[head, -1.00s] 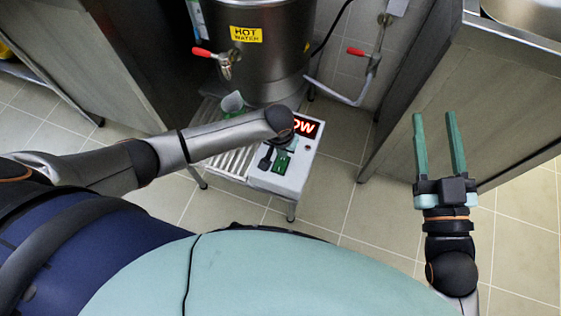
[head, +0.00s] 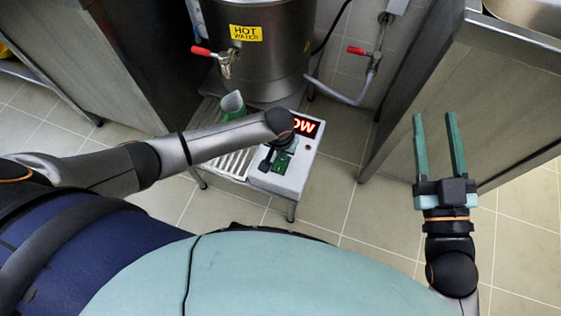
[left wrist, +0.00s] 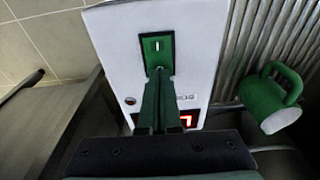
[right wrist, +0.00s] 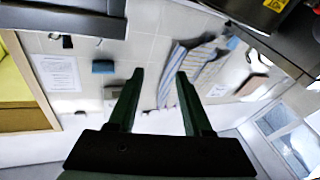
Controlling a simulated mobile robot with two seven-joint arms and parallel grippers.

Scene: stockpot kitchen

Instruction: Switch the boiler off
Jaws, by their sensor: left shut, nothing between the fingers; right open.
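The boiler (head: 265,50) is a steel cylinder with a yellow HOT WATER label. In front of it is a white control box (head: 293,180) with a red lit display (head: 307,127), partly hidden by my left arm. A green rocker switch (left wrist: 157,46) with a white "I" mark sits on the box's face. My left gripper (left wrist: 159,72) is shut and empty, its fingertips over the lower edge of the switch. I cannot tell whether they touch it. My right gripper (head: 438,115) is open and empty, away from the box, at the right.
A green mug (left wrist: 272,103) stands on the ribbed metal drainer beside the box; it also shows in the head view (head: 233,106). A red-handled tap (head: 224,60) hangs above it. Steel counters stand left and right. Tiled floor is clear between the box and the right counter.

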